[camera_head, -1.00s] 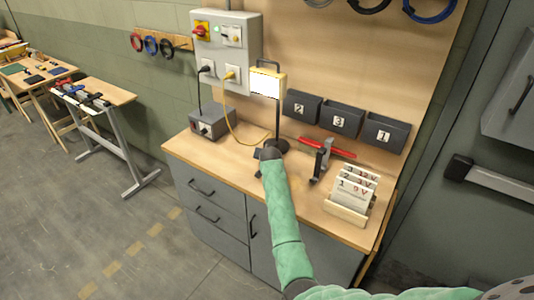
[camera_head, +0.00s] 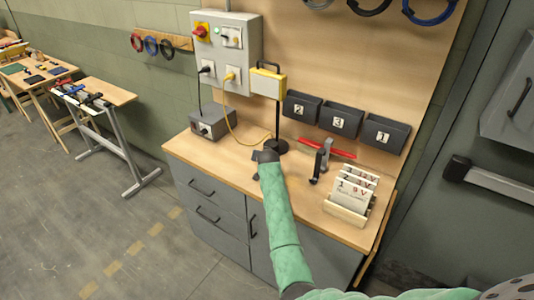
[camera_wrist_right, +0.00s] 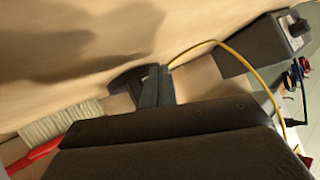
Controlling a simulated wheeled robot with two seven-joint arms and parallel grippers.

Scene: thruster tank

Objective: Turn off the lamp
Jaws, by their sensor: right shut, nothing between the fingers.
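The lamp (camera_head: 267,83) has a yellow head with a black handle on a thin black stand. Its panel looks dull and unlit in the head view. Its round dark base (camera_head: 278,147) rests on the workbench, and a yellow cord runs from it to the wall box. My right gripper (camera_head: 264,156) is shut and empty, low over the bench just in front of the lamp base. In the right wrist view my gripper's dark body fills the lower part, with the fingers (camera_wrist_right: 154,88) close to a dark rounded thing, likely the base; contact cannot be told. My left gripper is not in view.
A grey box with a knob (camera_head: 211,122) stands left of the lamp. A red-handled brush (camera_head: 326,148), a black clamp-like tool (camera_head: 319,162) and a card holder (camera_head: 345,214) lie to the right. Numbered bins (camera_head: 341,118) hang behind. The bench's left front is clear.

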